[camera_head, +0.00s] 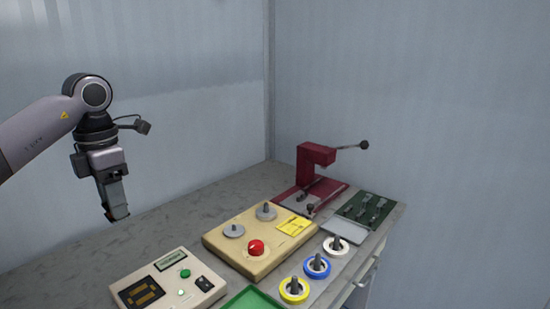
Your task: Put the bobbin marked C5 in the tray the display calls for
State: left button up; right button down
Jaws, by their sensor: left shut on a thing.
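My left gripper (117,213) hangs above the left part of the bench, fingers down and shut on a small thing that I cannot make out. Three ring-shaped bobbins stand at the front right: a yellow one (293,291), a blue one (317,267) and a white one (336,246), each with a dark post in its middle. Their marks are too small to read. A control box (204,295) carries a dark display with amber segments (144,293) and a small green display (172,259); neither is legible. A green tray (254,300) is cut off at the bottom; a pale grey tray (345,232) lies at the right.
A beige winder base (216,246) with a red knob (256,247), two grey discs and a yellow label fills the middle. A red press (314,158) with a lever and a dark green tool board (367,209) stand behind. The back left bench is clear.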

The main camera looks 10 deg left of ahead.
pick_arm(q)
jog(key=s+d+f+m, duration=0.2)
jog(key=d+f+m, duration=0.6)
jog(key=m, duration=0.7)
jog(key=s+d+f+m, duration=0.3)
jog(key=d+f+m, duration=0.4)
jog(key=d+m, duration=0.4)
jog(key=m, duration=0.4)
jog(key=shift+f+m, duration=0.3)
jog(key=shift+f, duration=0.1)
